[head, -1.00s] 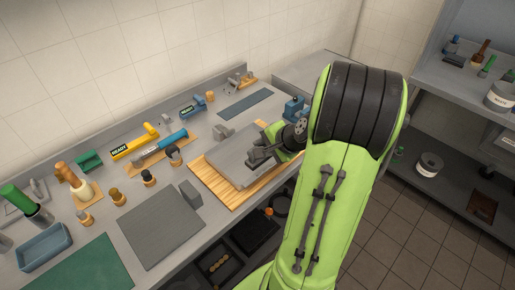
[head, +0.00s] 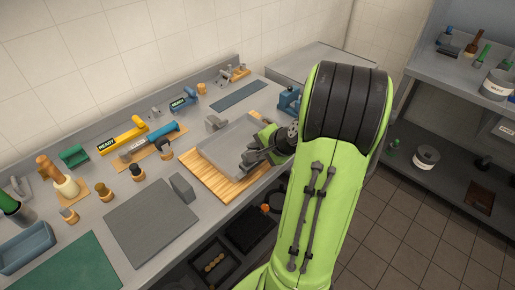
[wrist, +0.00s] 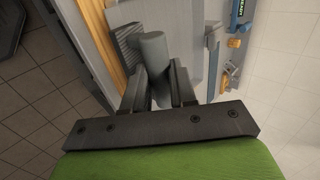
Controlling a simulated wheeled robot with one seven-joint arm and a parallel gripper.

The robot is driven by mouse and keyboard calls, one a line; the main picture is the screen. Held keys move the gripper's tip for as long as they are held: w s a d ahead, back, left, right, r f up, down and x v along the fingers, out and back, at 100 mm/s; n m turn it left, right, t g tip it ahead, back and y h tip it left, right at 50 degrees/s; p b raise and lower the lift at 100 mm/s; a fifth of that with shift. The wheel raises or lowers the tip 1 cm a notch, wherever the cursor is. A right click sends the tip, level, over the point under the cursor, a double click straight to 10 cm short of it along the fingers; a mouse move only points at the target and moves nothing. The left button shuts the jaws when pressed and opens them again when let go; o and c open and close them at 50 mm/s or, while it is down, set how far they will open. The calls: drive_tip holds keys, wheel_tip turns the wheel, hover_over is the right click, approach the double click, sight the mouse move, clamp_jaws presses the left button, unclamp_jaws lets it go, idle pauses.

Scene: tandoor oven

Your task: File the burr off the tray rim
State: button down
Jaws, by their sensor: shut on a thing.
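The grey metal tray (head: 225,145) lies on a wooden board (head: 226,187) on the bench. My gripper (head: 252,158) is over the tray's near right part, partly hidden by my arm in the head view. In the wrist view my gripper (wrist: 158,92) is shut on a grey rounded handle (wrist: 154,55). A dark ridged piece (wrist: 128,40) beside the handle looks like part of the file. I cannot tell whether it touches the tray rim, and the burr is not distinguishable. A small grey block (head: 215,122) stands at the tray's far edge.
A yellow tool (head: 124,136), a blue tool (head: 150,140) and several small knobs line the back. A blue vise (head: 289,101) stands right. Open shelves lie below the front edge.

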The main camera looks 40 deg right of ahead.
drive_tip(key=shift+f+b, duration=0.55)
drive_tip(key=shift+b, duration=0.05)
drive_tip(key=shift+w+d+r+p, duration=0.15)
drive_tip(key=shift+d+p, duration=0.55)
drive_tip(key=shift+d, duration=1.25)
drive_tip(key=d+p, duration=0.1)
drive_tip(key=d, duration=0.3)
drive_tip(key=shift+a+b, duration=1.1)
drive_tip(key=shift+a, duration=2.95)
